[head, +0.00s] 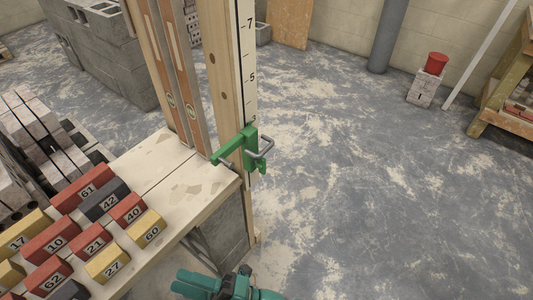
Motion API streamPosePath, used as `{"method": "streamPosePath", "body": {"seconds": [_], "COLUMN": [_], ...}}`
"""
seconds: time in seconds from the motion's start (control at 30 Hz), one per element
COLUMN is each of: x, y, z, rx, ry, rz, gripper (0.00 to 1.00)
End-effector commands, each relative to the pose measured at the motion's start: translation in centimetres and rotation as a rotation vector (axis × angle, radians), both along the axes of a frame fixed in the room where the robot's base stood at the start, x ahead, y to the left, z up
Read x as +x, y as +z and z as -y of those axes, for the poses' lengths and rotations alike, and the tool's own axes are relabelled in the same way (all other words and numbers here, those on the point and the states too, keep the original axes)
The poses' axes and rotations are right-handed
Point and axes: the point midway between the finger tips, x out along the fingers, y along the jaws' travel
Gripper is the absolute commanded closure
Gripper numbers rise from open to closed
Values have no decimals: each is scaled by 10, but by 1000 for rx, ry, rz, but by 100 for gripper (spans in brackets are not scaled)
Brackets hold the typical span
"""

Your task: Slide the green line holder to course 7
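The green line holder (250,150) is on an upright wooden post (222,70) at the corner of the bench. It has a grey handle loop on its right side and a green arm reaching left. A white scale strip (246,55) on the post shows a 7 near the top and a 5 below it. The holder sits well below the 5, near the strip's lower end. My gripper (232,284), teal and dark, shows only partly at the bottom edge, below and apart from the holder. Its fingers are not clear.
Numbered red, yellow and dark blocks (92,243) lie on the bench (185,190) at left. Two spirit levels (168,60) stand left of the post. Grey blocks (115,65) are stacked behind.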

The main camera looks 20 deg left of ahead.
Motion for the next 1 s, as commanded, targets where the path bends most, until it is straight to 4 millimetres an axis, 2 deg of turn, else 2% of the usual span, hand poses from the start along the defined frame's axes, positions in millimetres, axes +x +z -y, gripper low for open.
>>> {"method": "streamPosePath", "body": {"seconds": [0.07, 0.17, 0.33, 0.47, 0.6, 0.7, 0.83, 1.0], "x": [9, 33, 83, 127, 172, 199, 219, 229], "y": [-7, -10, -6, -1, 0, -5, -14, -18], "z": [-9, -14, -6, 14, 49, 75, 99, 108], "rx": [-50, -105, -171, -210, -250, -287, -326, -350], "ry": [-88, -233, -506, -732, -974, -1118, -1236, -1287], "rz": [35, 71, 110, 109, 71, 40, 6, -6], "gripper": [66, 66, 66, 66, 66, 66, 66, 66]}}
